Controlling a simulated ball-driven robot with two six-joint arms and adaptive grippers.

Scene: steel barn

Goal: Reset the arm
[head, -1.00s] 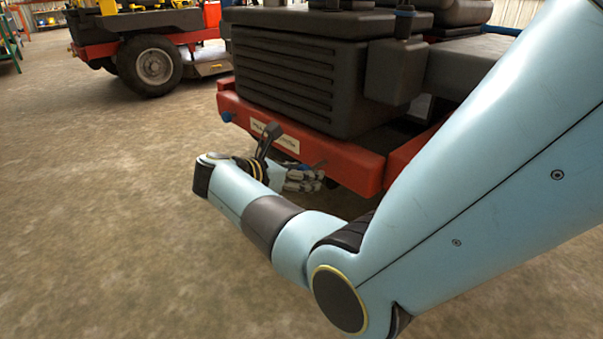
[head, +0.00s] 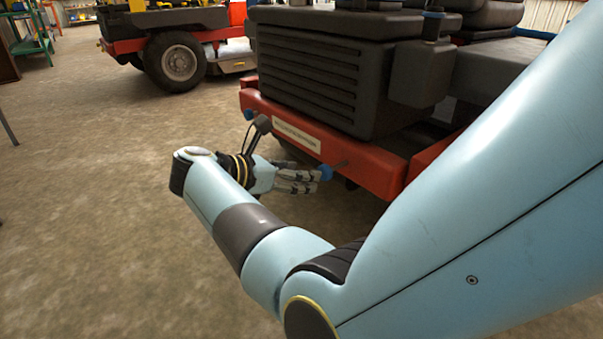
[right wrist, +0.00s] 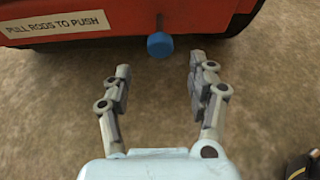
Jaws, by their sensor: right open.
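My right arm comes in from the right in the head view and bends back toward the red front of a machine. My right gripper (head: 322,180) is open, beside the lower edge of the red bumper (head: 330,150). In the right wrist view its two fingers (right wrist: 157,85) are apart with only bare floor between them. A blue knob (right wrist: 160,45) on a short rod sticks out of the bumper just beyond the fingertips, and it is apart from them. My left gripper is not in view.
The machine's dark ribbed housing (head: 315,70) stands above the bumper. A label reading "PULL RODS TO PUSH" (right wrist: 55,25) is on the bumper. Another red machine with a black wheel (head: 175,62) stands behind.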

